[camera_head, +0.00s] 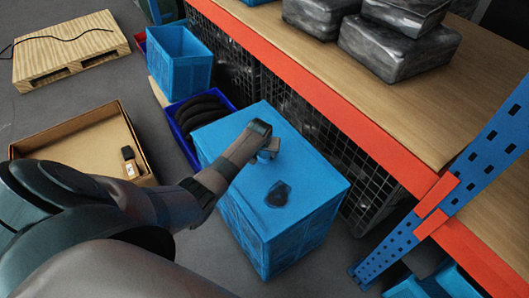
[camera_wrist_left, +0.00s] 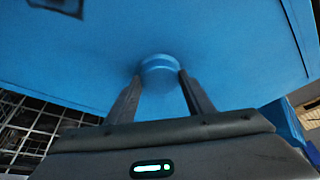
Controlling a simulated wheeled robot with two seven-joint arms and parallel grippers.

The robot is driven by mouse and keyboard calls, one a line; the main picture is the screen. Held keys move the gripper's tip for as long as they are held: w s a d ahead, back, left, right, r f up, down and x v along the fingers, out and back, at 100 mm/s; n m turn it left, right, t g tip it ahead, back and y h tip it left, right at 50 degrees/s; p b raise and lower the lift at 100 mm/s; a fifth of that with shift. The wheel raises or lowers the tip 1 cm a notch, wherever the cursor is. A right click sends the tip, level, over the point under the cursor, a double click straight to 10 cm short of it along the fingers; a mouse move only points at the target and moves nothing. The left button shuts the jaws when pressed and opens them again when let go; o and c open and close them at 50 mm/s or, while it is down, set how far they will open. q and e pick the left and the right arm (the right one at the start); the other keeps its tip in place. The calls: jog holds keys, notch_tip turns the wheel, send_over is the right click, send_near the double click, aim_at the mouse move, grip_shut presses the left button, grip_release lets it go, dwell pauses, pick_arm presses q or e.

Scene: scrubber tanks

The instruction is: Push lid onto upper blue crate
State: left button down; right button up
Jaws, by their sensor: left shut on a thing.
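The upper blue crate (camera_head: 262,236) stands in the middle of the head view, with a flat blue lid (camera_head: 312,178) over its top. The lid looks level and lined up with the crate's sides; I cannot tell whether a gap is left at the rim. A round blue knob (camera_wrist_left: 160,63) stands up from the lid. My left gripper (camera_head: 268,150) reaches over the lid and is shut on this knob, one finger on each side, as the left wrist view shows (camera_wrist_left: 161,80). A dark patch (camera_head: 278,194) marks the lid. My right gripper is out of view.
An orange-edged shelf (camera_head: 330,92) with grey wrapped packages (camera_head: 398,58) runs along the right, with a blue upright (camera_head: 450,200). Behind the crate are a blue bin (camera_head: 204,112) with dark round parts and another blue crate (camera_head: 180,65). A cardboard box (camera_head: 85,140) and pallet (camera_head: 68,50) lie left.

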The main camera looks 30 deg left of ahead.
pick_arm(q)
jog(key=shift+f, duration=0.25)
dwell(0.6)
jog(key=shift+w+f+b, duration=0.1)
jog(key=shift+f+b, duration=0.1)
jog(key=shift+b, duration=0.1)
jog(key=shift+r, duration=0.1)
jog(key=c, duration=0.8)
grip_release()
jog(key=o, duration=0.8)
